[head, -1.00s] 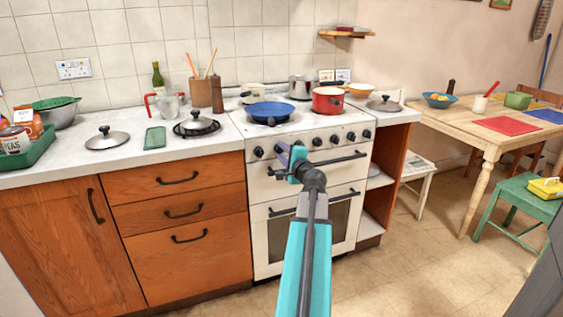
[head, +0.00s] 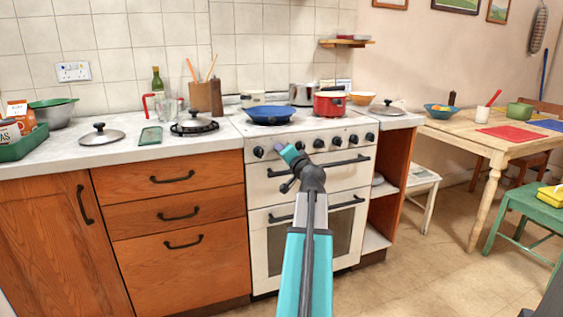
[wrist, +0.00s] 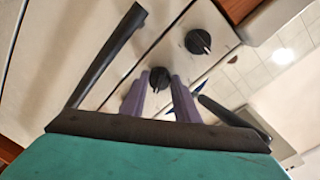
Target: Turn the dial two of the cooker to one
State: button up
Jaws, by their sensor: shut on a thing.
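The white cooker (head: 262,185) has a row of black dials along its front panel. My gripper (head: 280,149) is at the left part of this row, over the second dial from the left, which it hides in the head view. In the wrist view my gripper's two purple fingers (wrist: 162,92) stand on either side of a black dial (wrist: 160,78), shut on it. The end dial (wrist: 198,41) sits free beside it with a pale pointer mark. The gripped dial's pointer is too hidden to read.
A black oven handle (head: 340,165) runs just below the dials, and its bar (wrist: 108,58) passes close left of the fingers in the wrist view. A blue pan (head: 268,112) and a red pot (head: 329,103) stand on the hob above.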

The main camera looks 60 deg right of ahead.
jog(key=shift+r+n+b, duration=0.1)
jog(key=shift+n+b, duration=0.35)
jog(key=shift+n, duration=0.05)
jog(key=shift+r, duration=0.1)
jog(key=o, duration=1)
jog(key=shift+o, duration=0.2)
jog(key=shift+f, duration=0.2)
